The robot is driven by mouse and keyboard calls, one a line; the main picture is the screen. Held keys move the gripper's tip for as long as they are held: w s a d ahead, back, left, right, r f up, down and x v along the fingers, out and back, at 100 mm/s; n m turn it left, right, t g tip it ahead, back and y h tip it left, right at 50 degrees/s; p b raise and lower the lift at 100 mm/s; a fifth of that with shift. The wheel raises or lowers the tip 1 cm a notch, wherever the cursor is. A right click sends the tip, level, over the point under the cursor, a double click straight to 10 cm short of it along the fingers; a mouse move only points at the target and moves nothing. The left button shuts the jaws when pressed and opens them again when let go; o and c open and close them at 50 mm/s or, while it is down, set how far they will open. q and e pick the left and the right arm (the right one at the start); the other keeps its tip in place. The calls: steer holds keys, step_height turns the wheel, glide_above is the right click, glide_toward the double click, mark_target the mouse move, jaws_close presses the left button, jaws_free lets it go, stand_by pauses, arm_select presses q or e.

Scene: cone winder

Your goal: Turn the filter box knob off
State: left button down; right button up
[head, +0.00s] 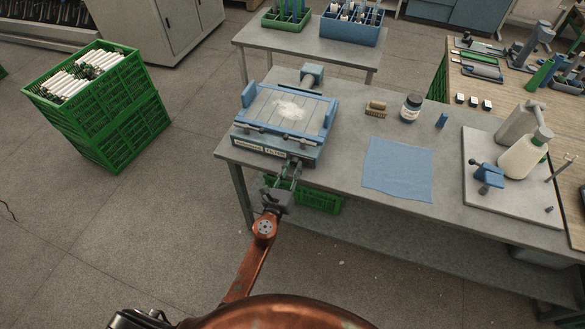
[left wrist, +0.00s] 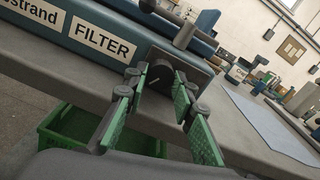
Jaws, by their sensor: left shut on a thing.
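My left gripper (head: 292,168) is at the front right of the box. In the left wrist view its green-padded fingers (left wrist: 157,82) are shut on the knob, one on each side. My right gripper is not seen.
A brush (head: 375,108), a dark jar (head: 411,107) and a blue cloth (head: 398,169) lie right of the box. Green crates (head: 120,130) stand on the floor at left. A green crate (head: 318,198) is under the table.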

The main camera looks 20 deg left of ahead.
arm_select(q)
steer(key=n, duration=0.6)
steer(key=shift+b, duration=0.3)
steer(key=shift+d+n, duration=0.1)
steer(key=shift+n, duration=0.2)
steer(key=c, duration=1.6)
jaws_free()
steer(key=shift+s+f, duration=0.15)
steer(key=shift+s, duration=0.45)
steer(key=s, duration=0.6)
steer(key=shift+s+r, duration=0.25)
steer(key=shift+s, duration=0.15)
